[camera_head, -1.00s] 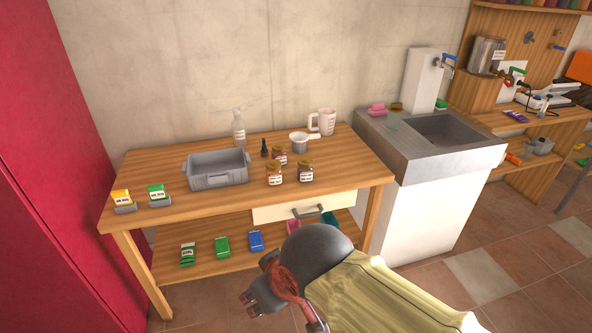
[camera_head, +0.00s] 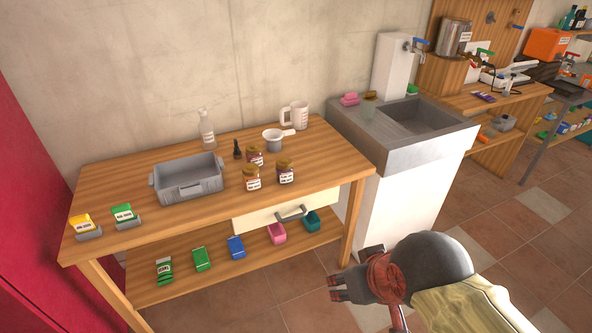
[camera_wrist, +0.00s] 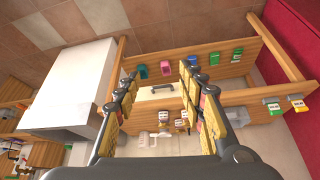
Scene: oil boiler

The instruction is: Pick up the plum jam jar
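Three lidded jam jars stand upright on the wooden table: a dark purple one (camera_head: 286,173), a redder one (camera_head: 252,179) to its left, and a dark red one (camera_head: 255,156) behind. Their labels are too small to read, so I cannot tell for sure which is plum; the front right one looks darkest. Jars also show small in the wrist view (camera_wrist: 181,126), beyond and between my fingers. My gripper (camera_head: 345,284) is low in front of the table's right end, well apart from the jars. In the wrist view its fingers (camera_wrist: 160,76) are spread with nothing between them.
A grey bin (camera_head: 188,184), a spray bottle (camera_head: 207,130), a small dark bottle (camera_head: 237,149), a white-handled pot (camera_head: 274,142) and a mug (camera_head: 294,115) share the table. A drawer (camera_head: 268,217) and a shelf with coloured packs lie below. A sink (camera_head: 415,125) stands right.

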